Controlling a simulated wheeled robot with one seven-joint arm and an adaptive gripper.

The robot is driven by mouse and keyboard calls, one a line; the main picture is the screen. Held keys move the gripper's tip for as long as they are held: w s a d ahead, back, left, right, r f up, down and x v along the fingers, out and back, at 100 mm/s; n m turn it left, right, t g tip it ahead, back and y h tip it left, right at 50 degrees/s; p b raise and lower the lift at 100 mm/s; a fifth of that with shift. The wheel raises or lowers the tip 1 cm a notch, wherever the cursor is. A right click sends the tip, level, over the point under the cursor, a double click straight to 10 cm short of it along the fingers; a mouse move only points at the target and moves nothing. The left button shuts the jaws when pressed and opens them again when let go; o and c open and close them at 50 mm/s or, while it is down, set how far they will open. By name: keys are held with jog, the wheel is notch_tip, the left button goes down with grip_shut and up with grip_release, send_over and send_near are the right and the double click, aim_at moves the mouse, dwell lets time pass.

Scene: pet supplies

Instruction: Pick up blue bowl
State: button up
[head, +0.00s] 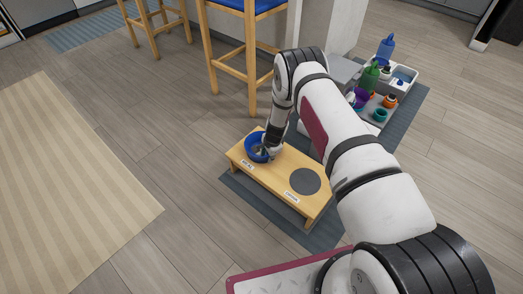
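The blue bowl (252,141) sits at the far left end of a low wooden stand (272,176), over a small white label. My gripper (267,150) points down at the bowl's right side, with its tips at or just inside the rim. My gripper hides part of the bowl's right side. The fingers are too small and dark to tell whether they are open or shut, or whether they touch the bowl.
A bare grey disc (305,181) marks the stand's near right end. The stand rests on a blue-grey mat (246,192). Wooden stools (214,62) stand behind. A tray of bottles and cups (404,80) lies at the upper right.

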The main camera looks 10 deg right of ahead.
grip_shut()
jog(key=shift+r, duration=0.1)
